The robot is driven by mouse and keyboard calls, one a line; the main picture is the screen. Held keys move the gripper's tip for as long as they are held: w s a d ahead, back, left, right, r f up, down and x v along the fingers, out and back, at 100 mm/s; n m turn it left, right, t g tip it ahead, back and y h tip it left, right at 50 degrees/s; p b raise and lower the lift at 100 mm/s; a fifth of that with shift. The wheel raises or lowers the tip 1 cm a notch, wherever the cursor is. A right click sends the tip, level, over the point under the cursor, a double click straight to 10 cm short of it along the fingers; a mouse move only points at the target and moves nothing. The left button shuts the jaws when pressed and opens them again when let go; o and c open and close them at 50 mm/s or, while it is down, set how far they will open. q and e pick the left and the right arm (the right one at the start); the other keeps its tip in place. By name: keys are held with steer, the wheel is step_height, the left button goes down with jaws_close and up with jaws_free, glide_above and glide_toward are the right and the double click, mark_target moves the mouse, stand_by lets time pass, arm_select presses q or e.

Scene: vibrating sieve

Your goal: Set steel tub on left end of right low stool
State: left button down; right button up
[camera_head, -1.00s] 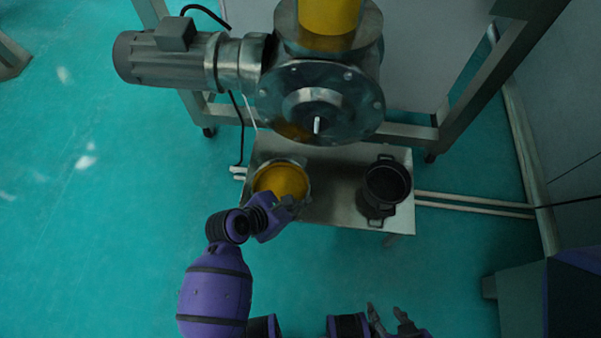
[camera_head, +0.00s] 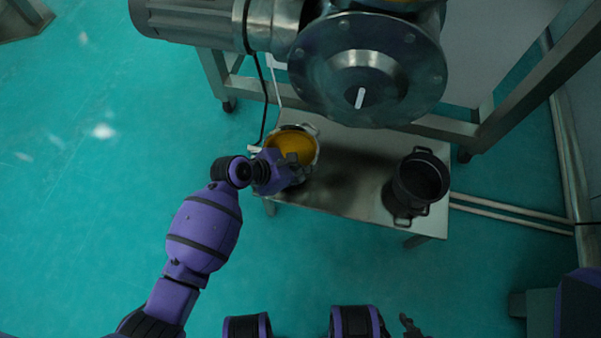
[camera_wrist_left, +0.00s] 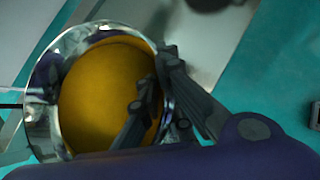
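The steel tub (camera_head: 313,155) is a round shiny pot with yellow contents, at the left end of the right low stool (camera_head: 345,195). Its rim (camera_wrist_left: 88,36) and yellow inside fill the left of the left wrist view. My left gripper (camera_head: 292,163) is at the tub's near side. In the wrist view its fingers (camera_wrist_left: 153,82) are apart, one over the inside and one by the rim. They partly hide that side, so contact is unclear. My right gripper (camera_head: 408,325) is only partly in view at the bottom edge, away from the stool.
A dark two-handled pot (camera_head: 420,180) stands at the stool's right end. The steel machine with its round flange (camera_head: 368,75) overhangs the stool's back. A cable (camera_head: 262,95) hangs behind the tub. The stool's middle is bare, and the floor in front is clear.

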arm_select(q)
steer(key=shift+w+f, duration=0.4)
steer(key=shift+w+a+f+b, duration=0.1)
steer(key=shift+w+f+b, duration=0.1)
steer(key=shift+w+b, duration=0.15)
step_height(320, 180, down, 4)
steer(key=shift+w+a+r+b, duration=0.1)
steer(key=shift+w+r+b, duration=0.1)
steer(key=shift+b, duration=1.05)
steer(key=shift+f, duration=0.2)
steer(key=shift+r, duration=0.2)
arm_select(e)
steer(key=f, duration=0.1)
steer(key=s+f, duration=0.1)
steer(key=f, duration=0.2)
steer(key=shift+s+a, duration=0.15)
steer(key=shift+s, duration=0.1)
arm_select(q)
steer(key=shift+f, duration=0.1)
steer(key=c, duration=2.3)
jaws_free()
steer(key=shift+f, duration=0.1)
steer(key=o, duration=0.3)
steer(key=shift+s, duration=0.1)
